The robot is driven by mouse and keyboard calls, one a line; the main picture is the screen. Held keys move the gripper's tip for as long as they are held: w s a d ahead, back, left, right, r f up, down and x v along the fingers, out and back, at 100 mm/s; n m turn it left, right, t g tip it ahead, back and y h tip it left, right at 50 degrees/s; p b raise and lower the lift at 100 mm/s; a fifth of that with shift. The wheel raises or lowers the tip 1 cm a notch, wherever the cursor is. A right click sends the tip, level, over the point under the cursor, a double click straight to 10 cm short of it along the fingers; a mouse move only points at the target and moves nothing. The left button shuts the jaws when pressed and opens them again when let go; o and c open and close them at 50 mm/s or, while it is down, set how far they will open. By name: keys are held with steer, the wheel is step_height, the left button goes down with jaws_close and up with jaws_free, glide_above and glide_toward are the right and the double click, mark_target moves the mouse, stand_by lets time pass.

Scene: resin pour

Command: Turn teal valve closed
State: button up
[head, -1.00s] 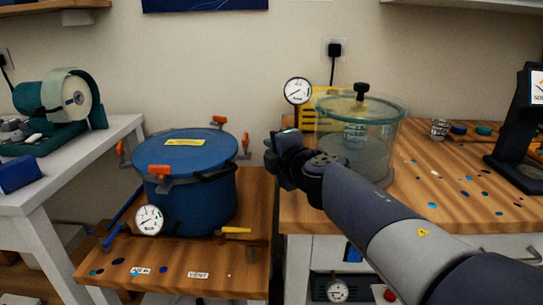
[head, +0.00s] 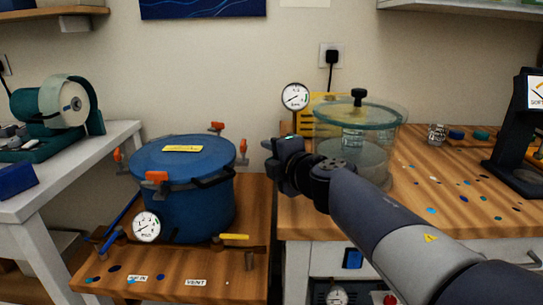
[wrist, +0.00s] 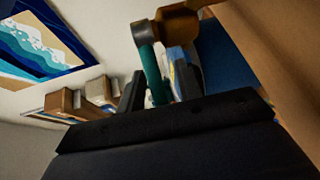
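The teal valve handle (wrist: 153,74) shows in the wrist view as a short teal lever below a brass-coloured fitting (wrist: 178,24). My gripper (wrist: 160,82) has its two dark fingers on either side of the lever, with a gap between them. Whether either finger touches the lever I cannot tell. In the head view my gripper (head: 273,160) is at the left edge of the right bench, by the glass chamber. I cannot make out the teal lever there; my gripper may hide it.
A blue pressure pot (head: 186,190) with orange clamps, a gauge (head: 146,226) and a yellow-handled valve (head: 234,237) stands on the lower wooden bench. A glass chamber (head: 352,155) and a gauge (head: 295,96) are close by my gripper. A grinder (head: 55,105) stands far left.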

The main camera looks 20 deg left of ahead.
steer(key=shift+s, duration=0.1)
steer(key=p+v, duration=0.1)
steer(key=v, duration=0.3)
steer(key=p+v, duration=0.1)
steer(key=v, duration=0.4)
steer(key=shift+s+d+r+p, duration=0.2)
steer(key=shift+r+p, duration=0.05)
steer(key=shift+p, duration=0.1)
steer(key=shift+s+d, duration=0.35)
steer(key=shift+c, duration=0.4)
